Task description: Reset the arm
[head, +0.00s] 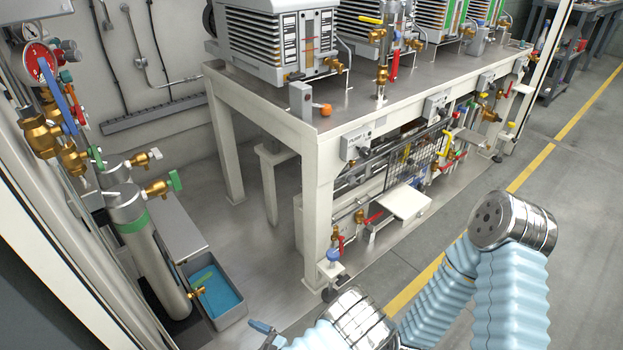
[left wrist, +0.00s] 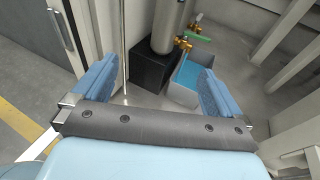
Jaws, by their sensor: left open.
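My left gripper (left wrist: 155,72) is open and empty in the left wrist view, with one blue finger at each side. Beyond the gap between the fingers are the foot of a grey gas cylinder (left wrist: 168,25) and its black base (left wrist: 155,68). In the head view a blue finger of my left gripper (head: 262,327) shows at the bottom edge, left of a silver arm joint; the rest of it is hidden or out of frame. My pale blue sleeved arm links fill the lower right of the head view. My right gripper is not in view.
A white-framed bench (head: 320,160) carries several vacuum pumps (head: 280,40), with valves and pipes below its top. Gas cylinders (head: 150,245) and a grey bin with blue contents (head: 215,290) stand at left. The floor right of the yellow line (head: 530,165) is clear.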

